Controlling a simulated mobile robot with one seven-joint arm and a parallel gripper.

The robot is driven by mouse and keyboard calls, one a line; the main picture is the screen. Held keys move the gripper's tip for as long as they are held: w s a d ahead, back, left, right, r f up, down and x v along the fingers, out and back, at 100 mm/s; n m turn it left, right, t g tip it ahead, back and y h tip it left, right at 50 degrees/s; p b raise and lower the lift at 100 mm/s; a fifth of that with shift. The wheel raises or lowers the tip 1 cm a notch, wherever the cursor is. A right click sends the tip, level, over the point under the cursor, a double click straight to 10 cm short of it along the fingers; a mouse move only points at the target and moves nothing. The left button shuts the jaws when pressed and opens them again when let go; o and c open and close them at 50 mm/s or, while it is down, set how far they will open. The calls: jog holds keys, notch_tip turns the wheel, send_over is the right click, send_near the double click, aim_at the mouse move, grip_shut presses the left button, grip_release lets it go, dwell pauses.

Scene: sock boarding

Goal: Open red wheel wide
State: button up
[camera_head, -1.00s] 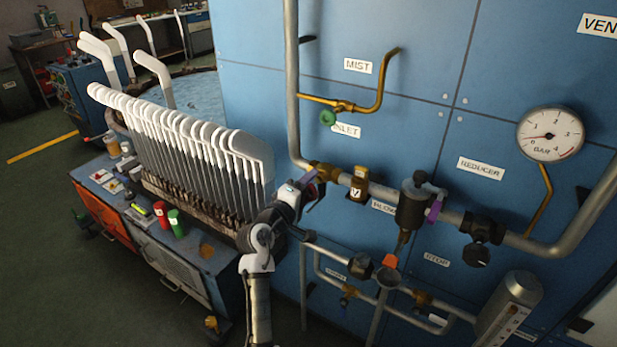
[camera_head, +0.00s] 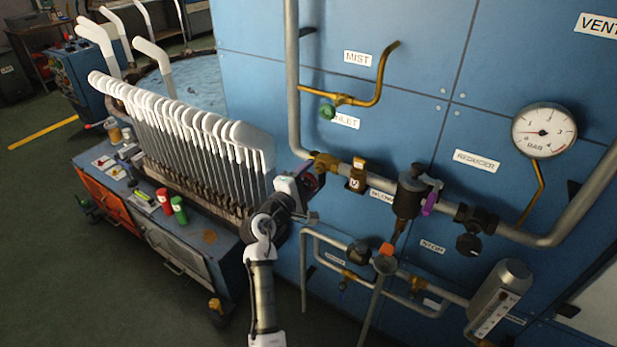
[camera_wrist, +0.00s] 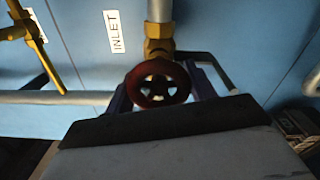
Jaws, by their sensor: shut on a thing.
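The red wheel (camera_wrist: 157,84) is a small dark red handwheel with spokes, seen face-on in the wrist view below a brass valve body (camera_wrist: 158,45). The INLET label (camera_wrist: 114,32) is to its left. My gripper (camera_wrist: 160,90) is shut on the wheel, with a dark purple finger at each side of its rim. In the head view my gripper (camera_head: 308,182) is at the left end of the horizontal pipe, at the brass fitting (camera_head: 324,161). It hides most of the wheel there.
A green wheel (camera_head: 327,111) is on the MIST branch above. A row of white-topped boards (camera_head: 190,130) stands close left of my arm. Right along the pipe are a brass valve (camera_head: 357,176), a dark reducer (camera_head: 410,192) and a gauge (camera_head: 543,131).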

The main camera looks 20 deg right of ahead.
jog(key=o, duration=1)
jog(key=shift+a, duration=0.1)
jog(key=b+v, duration=0.4)
jog(key=v, duration=0.9)
jog(key=shift+s+a, duration=0.2)
